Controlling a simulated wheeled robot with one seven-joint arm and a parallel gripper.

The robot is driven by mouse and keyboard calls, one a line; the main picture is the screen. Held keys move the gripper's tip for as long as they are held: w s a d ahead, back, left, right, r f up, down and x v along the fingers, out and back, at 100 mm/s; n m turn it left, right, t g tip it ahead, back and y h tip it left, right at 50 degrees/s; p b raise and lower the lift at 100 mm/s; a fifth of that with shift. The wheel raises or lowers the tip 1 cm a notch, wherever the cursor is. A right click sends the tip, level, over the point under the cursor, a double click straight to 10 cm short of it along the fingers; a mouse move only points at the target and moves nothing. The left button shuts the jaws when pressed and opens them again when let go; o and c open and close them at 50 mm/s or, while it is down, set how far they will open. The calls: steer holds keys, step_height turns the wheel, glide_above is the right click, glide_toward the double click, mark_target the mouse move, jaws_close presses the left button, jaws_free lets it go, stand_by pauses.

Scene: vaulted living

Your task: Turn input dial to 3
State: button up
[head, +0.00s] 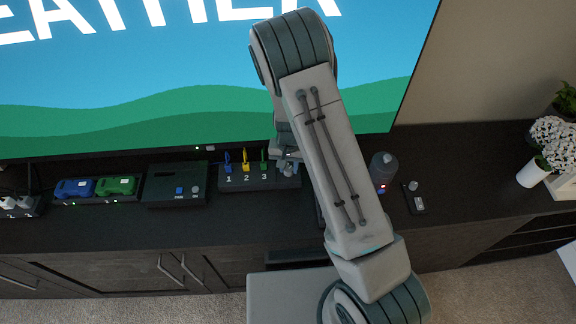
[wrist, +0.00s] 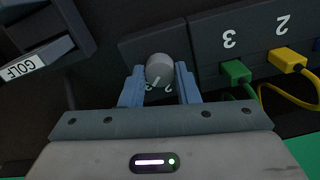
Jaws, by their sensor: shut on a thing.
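The input dial (wrist: 160,68) is a round grey knob in the wrist view, on the dark switch box (wrist: 205,60) beside the ports labelled 2 and 3. A white pointer line and small white marks show at its lower side. They are too small to read surely, so I cannot tell the setting. My gripper (wrist: 160,84) has its two blue-grey fingers on either side of the knob and is shut on it. In the head view, my gripper (head: 287,166) is at the right end of the switch box (head: 235,183) and hides most of the dial.
Blue, yellow and green plugs (head: 263,160) stand in ports 1, 2 and 3. The television (head: 180,70) rises behind.

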mark_target(289, 169)
steer(key=o, duration=1)
steer(key=shift+c, duration=0.2)
steer(key=shift+r, duration=0.1)
step_height(289, 169, up, 14)
steer(key=shift+b, duration=0.35)
steer(key=s+d+r+n+t, duration=0.1)
steer(key=s+d+r, duration=0.4)
steer(key=s+r, duration=0.3)
steer(key=s+d+r+n+t, duration=0.1)
steer(key=s+d+r, duration=0.4)
steer(key=s, duration=0.9)
step_height(289, 169, up, 3)
steer(key=shift+s+t, duration=0.25)
steer(key=shift+t, duration=0.25)
